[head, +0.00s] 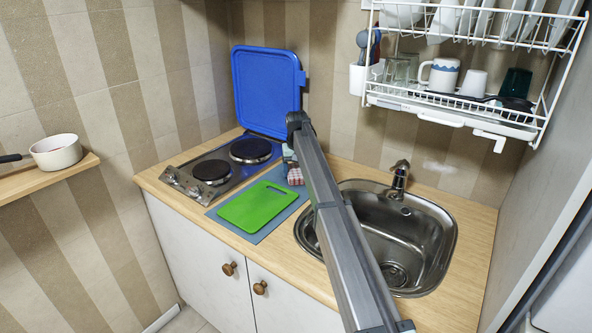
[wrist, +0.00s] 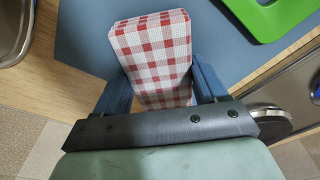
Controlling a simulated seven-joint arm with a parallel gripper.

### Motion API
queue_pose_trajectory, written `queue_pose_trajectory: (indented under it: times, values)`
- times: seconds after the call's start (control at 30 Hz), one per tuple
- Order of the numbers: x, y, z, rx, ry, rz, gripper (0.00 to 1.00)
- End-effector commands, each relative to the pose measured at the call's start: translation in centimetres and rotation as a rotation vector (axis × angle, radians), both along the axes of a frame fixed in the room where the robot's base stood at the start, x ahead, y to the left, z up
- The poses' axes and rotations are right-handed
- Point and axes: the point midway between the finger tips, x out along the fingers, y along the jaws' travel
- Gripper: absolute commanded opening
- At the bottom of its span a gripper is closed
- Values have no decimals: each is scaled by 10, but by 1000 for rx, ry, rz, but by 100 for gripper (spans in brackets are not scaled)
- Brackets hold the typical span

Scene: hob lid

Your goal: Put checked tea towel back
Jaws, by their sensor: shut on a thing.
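The red-and-white checked tea towel (wrist: 155,55) is a folded block between the two blue fingers of my gripper (wrist: 160,90) in the wrist view. The gripper is shut on it, and the dark palm bar hides its near end. In the head view the towel (head: 295,177) shows beside my arm, at the back right corner of the blue-grey mat (head: 214,214). My gripper (head: 289,155) is mostly hidden by the arm there. I cannot tell whether the towel touches the mat.
A green board (head: 257,205) lies on the mat. The two-plate hob (head: 222,172) is left, with its blue lid (head: 268,90) upright behind. The sink (head: 425,232) and tap (head: 399,178) are right of my arm. A white dish rack (head: 450,102) hangs above.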

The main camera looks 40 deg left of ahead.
Motion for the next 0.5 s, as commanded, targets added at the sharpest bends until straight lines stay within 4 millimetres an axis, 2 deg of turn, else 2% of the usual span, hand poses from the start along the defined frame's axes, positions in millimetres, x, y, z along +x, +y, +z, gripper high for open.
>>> queue_pose_trajectory:
  times: [0.03, 0.3, 0.5]
  values:
    - [0, 0, -1, 0, 0, 0, 74]
    - [0, 0, 0, 0, 0, 0, 97]
    - [0, 0, 0, 0, 0, 0, 97]
